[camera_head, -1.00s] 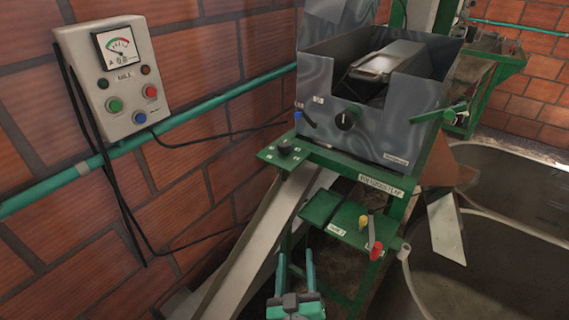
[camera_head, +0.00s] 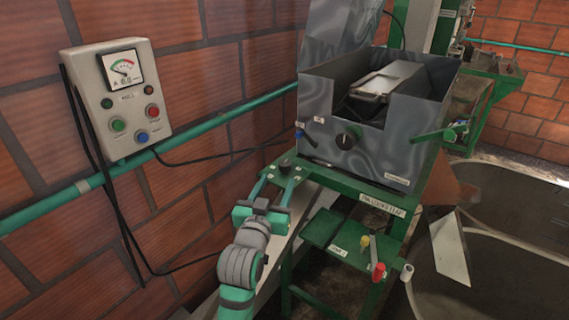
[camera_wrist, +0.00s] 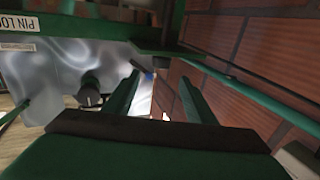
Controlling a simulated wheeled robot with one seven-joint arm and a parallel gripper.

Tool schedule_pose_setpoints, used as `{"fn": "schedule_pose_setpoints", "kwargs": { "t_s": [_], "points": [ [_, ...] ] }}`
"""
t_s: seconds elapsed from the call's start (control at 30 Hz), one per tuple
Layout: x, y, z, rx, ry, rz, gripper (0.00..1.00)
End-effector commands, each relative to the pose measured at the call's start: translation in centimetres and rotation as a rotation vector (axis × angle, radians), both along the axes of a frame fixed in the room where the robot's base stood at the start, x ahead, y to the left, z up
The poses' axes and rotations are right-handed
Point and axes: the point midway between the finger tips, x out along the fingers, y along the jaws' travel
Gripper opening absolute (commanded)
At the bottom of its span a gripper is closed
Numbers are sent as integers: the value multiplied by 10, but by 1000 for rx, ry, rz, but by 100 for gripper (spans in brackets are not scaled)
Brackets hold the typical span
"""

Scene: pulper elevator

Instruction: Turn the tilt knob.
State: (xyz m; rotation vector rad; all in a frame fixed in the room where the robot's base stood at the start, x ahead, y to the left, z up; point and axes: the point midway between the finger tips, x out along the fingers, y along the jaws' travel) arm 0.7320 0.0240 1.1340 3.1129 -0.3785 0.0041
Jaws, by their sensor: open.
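A small black knob (camera_head: 286,164) stands on the corner of the green shelf, with small pale marks around it. A larger black knob (camera_head: 348,138) with a pale pointer mark is on the grey metal box's front; it also shows in the wrist view (camera_wrist: 90,92). I cannot read a label that tells which is the tilt knob. My gripper (camera_head: 279,178) is open and empty, its fingertips just in front of and close to the shelf knob. I cannot tell whether they touch it. In the wrist view my fingers (camera_wrist: 158,88) are apart and the shelf knob is not clearly visible.
The grey box (camera_head: 400,150) stands behind the green shelf (camera_head: 340,187). A control panel (camera_head: 118,100) and a green pipe (camera_head: 205,128) are on the brick wall at left. Red and yellow handles (camera_head: 378,271) are lower right.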

Motion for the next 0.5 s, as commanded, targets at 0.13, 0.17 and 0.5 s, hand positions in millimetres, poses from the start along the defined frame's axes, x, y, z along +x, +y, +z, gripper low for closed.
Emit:
{"fn": "schedule_pose_setpoints", "kwargs": {
  "t_s": [0.13,0.17,0.5],
  "points": [
    [8,0,1,8,3,-1,50],
    [11,-1,1,8,3,-1,50],
    [66,-14,2,9,3,-1,50]
  ]
}}
